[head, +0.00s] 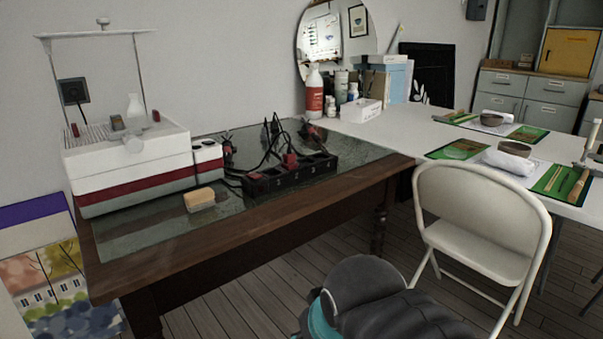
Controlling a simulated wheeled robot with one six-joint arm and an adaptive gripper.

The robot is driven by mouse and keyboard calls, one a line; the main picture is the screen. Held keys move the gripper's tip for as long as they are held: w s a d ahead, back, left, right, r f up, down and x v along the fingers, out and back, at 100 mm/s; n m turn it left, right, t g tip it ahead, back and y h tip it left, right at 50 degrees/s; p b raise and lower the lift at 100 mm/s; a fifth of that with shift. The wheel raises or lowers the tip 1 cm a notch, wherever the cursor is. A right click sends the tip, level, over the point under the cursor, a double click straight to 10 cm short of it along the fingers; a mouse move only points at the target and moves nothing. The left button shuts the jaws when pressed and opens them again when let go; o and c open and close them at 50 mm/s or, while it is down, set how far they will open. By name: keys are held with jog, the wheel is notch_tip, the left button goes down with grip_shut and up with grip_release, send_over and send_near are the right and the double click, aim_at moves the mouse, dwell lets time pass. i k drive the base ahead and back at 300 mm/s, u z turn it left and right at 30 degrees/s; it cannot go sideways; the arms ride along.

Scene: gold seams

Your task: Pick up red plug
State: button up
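A red plug (290,160) sits at the back edge of a black power strip (318,166) on the wooden table. A second small red piece (256,176) shows at the strip's left end, with dark cables beside it. I cannot tell from here whether each is pushed into a socket. Black cables run in a tangle behind the strip. Part of my dark arm with a teal band shows at the bottom, in front of the table. My gripper is not in view.
The wooden table (345,185) has a dark glassy top. A white and red machine (130,165) stands on its left, with a yellow sponge (199,198) in front. A folding chair (484,205) stands right, before a white table (400,120) with place settings and bottles.

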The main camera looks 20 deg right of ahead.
aim_at(289, 163)
jog(key=z, duration=0.3)
jog(key=k, duration=0.15)
jog(key=u, duration=1.05)
jog(key=i, duration=0.65)
jog(key=z, duration=2.35)
